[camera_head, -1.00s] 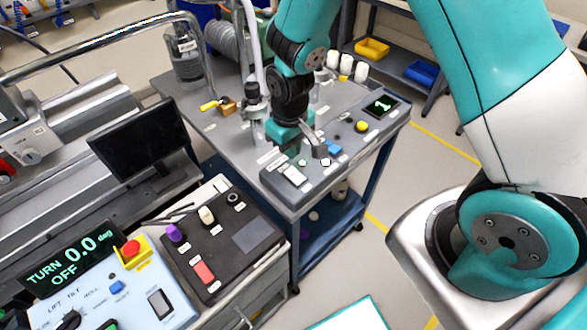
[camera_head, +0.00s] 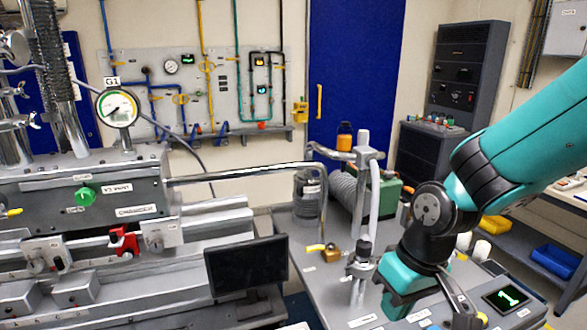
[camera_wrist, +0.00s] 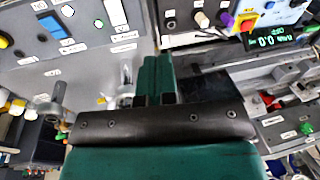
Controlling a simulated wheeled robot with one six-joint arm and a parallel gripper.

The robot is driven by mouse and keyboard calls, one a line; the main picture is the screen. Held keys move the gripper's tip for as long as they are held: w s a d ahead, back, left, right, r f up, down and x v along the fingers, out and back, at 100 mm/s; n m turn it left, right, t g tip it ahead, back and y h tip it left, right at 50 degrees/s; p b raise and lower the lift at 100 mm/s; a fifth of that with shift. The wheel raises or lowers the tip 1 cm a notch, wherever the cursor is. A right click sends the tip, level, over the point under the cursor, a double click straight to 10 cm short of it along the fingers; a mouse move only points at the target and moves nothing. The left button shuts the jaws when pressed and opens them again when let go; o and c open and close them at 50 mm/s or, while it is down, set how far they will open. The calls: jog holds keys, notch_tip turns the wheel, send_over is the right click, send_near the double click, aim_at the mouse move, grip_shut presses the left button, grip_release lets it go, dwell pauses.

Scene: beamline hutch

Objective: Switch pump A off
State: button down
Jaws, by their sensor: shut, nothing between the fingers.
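The control panel of the grey cart (camera_head: 330,290) shows in the wrist view at the upper left. There it carries a pale rocker switch (camera_wrist: 115,14), a blue button (camera_wrist: 53,27) and a yellow knob (camera_wrist: 3,41). The small labels are too blurred to read, so I cannot tell which control is pump A's.
A lit display (camera_head: 507,298) reading 1 is on the cart's right. A metal post (camera_head: 362,215) with a hose and a brass padlock-like block (camera_head: 331,253) stand near my gripper. A black monitor (camera_head: 246,267) is left. A blue bin (camera_head: 553,262) sits on the right shelf.

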jog(key=s+a+r+n+y+b, duration=0.1)
jog(key=s+r+n, duration=0.1)
jog(key=s+r, duration=0.6)
jog(key=s, duration=0.5)
jog(key=shift+a+r+y, duration=0.15)
jog(key=shift+r+y, duration=0.2)
jog(key=shift+y, duration=0.05)
jog(key=shift+w+n, duration=0.15)
jog(key=shift+n, duration=0.15)
